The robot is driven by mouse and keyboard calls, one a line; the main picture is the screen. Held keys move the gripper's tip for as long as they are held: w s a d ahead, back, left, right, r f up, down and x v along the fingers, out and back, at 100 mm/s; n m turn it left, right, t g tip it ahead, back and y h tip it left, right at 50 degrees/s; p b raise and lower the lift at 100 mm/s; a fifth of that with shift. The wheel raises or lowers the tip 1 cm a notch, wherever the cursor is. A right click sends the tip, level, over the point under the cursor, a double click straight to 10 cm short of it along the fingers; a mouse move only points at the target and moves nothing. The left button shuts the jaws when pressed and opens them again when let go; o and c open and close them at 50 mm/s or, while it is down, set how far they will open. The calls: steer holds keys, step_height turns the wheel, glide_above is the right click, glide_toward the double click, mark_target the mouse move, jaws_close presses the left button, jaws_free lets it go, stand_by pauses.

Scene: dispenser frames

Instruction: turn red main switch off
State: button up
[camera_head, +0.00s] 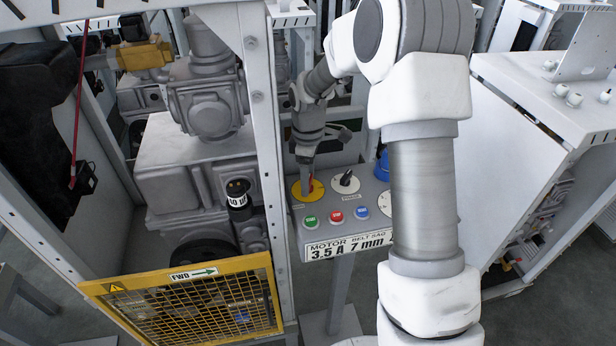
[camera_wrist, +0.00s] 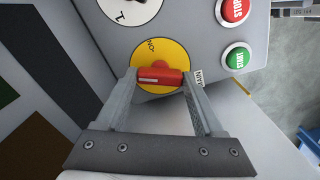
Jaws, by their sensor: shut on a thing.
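The red main switch (camera_wrist: 160,77) is a red rotary handle on a round yellow plate (camera_wrist: 152,52). In the wrist view my gripper (camera_wrist: 160,78) has one finger at each end of the red handle and is shut on it. The handle lies crosswise in that view, with lettering on the yellow plate beside it that looks like "ON". In the head view the yellow plate (camera_head: 316,189) is at the left end of the control panel, and my gripper (camera_head: 308,186) reaches down to it. The fingers partly hide the handle there.
Beside the switch is a white dial with a black knob (camera_head: 345,181). Below are a green START button (camera_head: 311,222), a red button (camera_head: 336,216) and a blue button (camera_head: 361,211). A machine frame post (camera_head: 262,130) and yellow mesh guard (camera_head: 190,300) stand close on the left.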

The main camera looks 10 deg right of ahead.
steer(key=n+p, duration=0.1)
steer(key=n, duration=0.3)
steer(key=shift+n, duration=0.4)
stand_by(0.4)
steer(key=o, duration=1.4)
step_height(320, 180, up, 18)
steer(key=shift+f, duration=0.25)
